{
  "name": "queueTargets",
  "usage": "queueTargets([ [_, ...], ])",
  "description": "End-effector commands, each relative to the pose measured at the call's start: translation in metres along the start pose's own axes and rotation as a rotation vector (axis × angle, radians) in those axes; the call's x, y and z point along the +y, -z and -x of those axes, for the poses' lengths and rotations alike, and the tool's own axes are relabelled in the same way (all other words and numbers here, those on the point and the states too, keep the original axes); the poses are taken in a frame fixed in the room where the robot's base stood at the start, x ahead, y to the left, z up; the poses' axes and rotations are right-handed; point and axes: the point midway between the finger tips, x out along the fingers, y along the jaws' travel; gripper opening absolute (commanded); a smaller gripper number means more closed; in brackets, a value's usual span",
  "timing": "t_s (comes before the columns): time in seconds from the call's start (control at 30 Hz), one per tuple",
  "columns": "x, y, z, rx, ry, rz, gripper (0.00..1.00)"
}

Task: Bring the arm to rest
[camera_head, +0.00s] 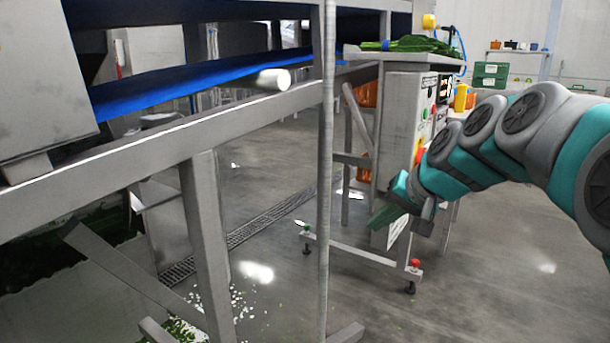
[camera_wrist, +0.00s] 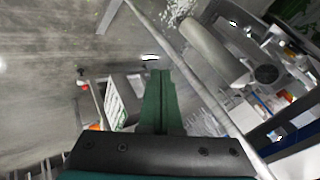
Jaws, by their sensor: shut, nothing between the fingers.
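My gripper (camera_head: 386,214) hangs at the end of my grey and teal arm, which reaches in from the right in the head view. It is in front of the steel machine stand, pointing down and to the left. In the wrist view my gripper's green fingers (camera_wrist: 160,78) lie together, with nothing between them. My gripper is apart from the floor; whether it touches the stand behind it I cannot tell.
A steel conveyor frame (camera_head: 205,215) with a blue belt (camera_head: 170,88) fills the left, its upright post close to my gripper's left. A machine stand (camera_head: 398,125) carries leafy greens (camera_head: 415,44). Scraps lie by a floor drain (camera_head: 250,228). Open floor (camera_head: 500,270) lies at the right.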

Motion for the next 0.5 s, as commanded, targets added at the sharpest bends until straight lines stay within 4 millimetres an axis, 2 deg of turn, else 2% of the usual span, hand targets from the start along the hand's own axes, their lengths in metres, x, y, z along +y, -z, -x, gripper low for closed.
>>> queueTargets([
  [0.03,0.001,-0.035,0.000,-0.064,-0.041,0.034,0.00],
  [0.1,0.012,-0.083,-0.003,-0.152,-0.102,0.076,0.00],
  [0.17,0.024,-0.123,-0.002,-0.225,-0.157,0.111,0.00],
  [0.3,0.061,-0.209,0.011,-0.384,-0.286,0.185,0.00],
  [0.4,0.092,-0.265,0.026,-0.492,-0.372,0.228,0.00],
  [0.5,0.119,-0.306,0.043,-0.575,-0.443,0.258,0.00],
])
